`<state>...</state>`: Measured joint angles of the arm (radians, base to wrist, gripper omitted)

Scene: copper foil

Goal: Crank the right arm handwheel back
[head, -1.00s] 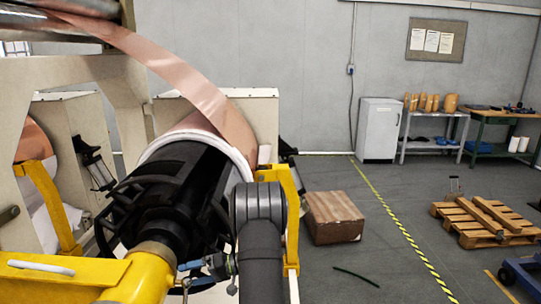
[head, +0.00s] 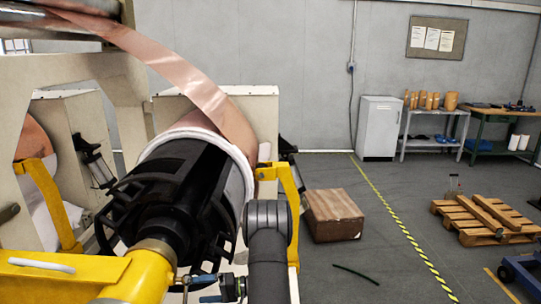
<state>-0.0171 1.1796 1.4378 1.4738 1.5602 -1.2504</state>
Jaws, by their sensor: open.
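A copper foil roll (head: 238,143) with a white core rim (head: 247,188) sits at the left centre, with a copper strip running up from it. A black ribbed chuck (head: 178,195) stands at its near end, joined by a bronze collar (head: 152,250) to a yellow machine arm (head: 145,277). My gripper (head: 190,289) is small and low in the view, just right of the yellow arm. Its blue and grey fingers point left and are apart, and nothing is seen held. I cannot make out the handwheel. My dark arm link (head: 268,265) blocks the area to the right.
A yellow bracket (head: 288,186) stands close behind my arm link. A brown box (head: 333,215) lies on the floor to the right. Farther off are a wooden pallet (head: 478,225) and a white cabinet (head: 379,128). The floor around the striped line is mostly free.

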